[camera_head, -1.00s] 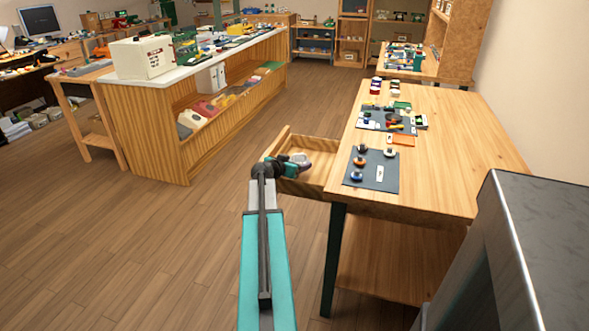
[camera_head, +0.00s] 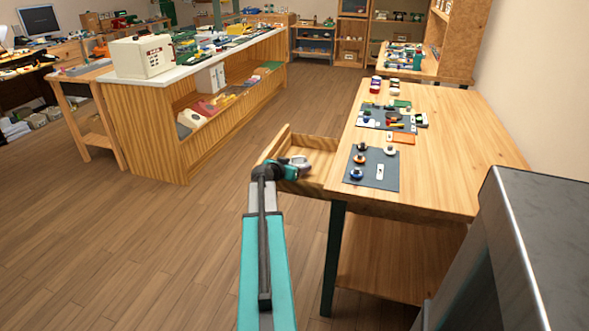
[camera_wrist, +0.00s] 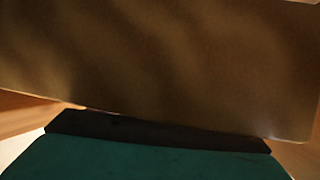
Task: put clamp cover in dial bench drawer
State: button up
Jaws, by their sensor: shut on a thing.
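The dial bench (camera_head: 450,150) stands at the right with its drawer (camera_head: 318,146) pulled open on the left side. My gripper (camera_head: 292,168) is at the open drawer, over or inside its near part. It is shut on a small pale, rounded thing (camera_head: 301,163), which I take to be the clamp cover. In the wrist view a large brownish surface (camera_wrist: 170,60) fills most of the picture beyond the dark and teal finger (camera_wrist: 160,150). I cannot tell whether the held thing touches the drawer floor.
A dark mat (camera_head: 372,178) with several small round parts lies on the bench near the drawer. A second mat (camera_head: 372,119) with parts lies behind it. A long wooden counter (camera_head: 140,125) stands at the left, with open floor between.

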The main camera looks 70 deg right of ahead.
jog(key=shift+s+a+f+b, duration=0.1)
jog(key=shift+a+f+b, duration=0.05)
jog(key=shift+f+b, duration=0.45)
jog(key=o, duration=1)
jog(key=shift+o, duration=0.2)
jog(key=shift+r+p, duration=0.2)
jog(key=shift+p, duration=0.3)
jog(key=shift+r+p, duration=0.45)
jog(key=shift+p, duration=0.3)
jog(key=b+v, duration=0.1)
jog(key=v, duration=1.1)
jog(key=shift+r, duration=0.15)
